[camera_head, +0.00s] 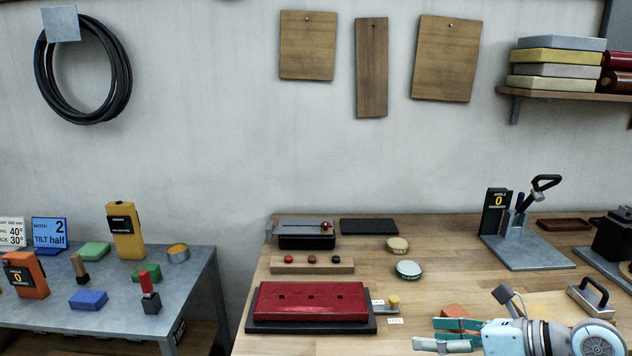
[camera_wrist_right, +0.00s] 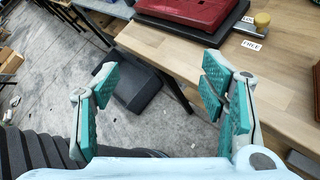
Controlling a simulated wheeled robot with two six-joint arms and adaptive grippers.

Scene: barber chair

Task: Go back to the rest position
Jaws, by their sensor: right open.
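My right gripper (camera_head: 448,335) comes in at the lower right of the head view, over the front of the wooden workbench (camera_head: 454,259). In the right wrist view its teal-padded fingers (camera_wrist_right: 162,100) stand wide apart with nothing between them. Beyond them show the bench's front edge and the grey floor. My left gripper is not in the head view.
A red pad (camera_head: 312,300) on a black base lies left of my right gripper, with a small brass-knobbed part (camera_head: 393,301) beside it. A metal stand with a lever (camera_head: 525,240) and a handled block (camera_head: 591,298) stand to the right. A grey table (camera_head: 120,310) is at left.

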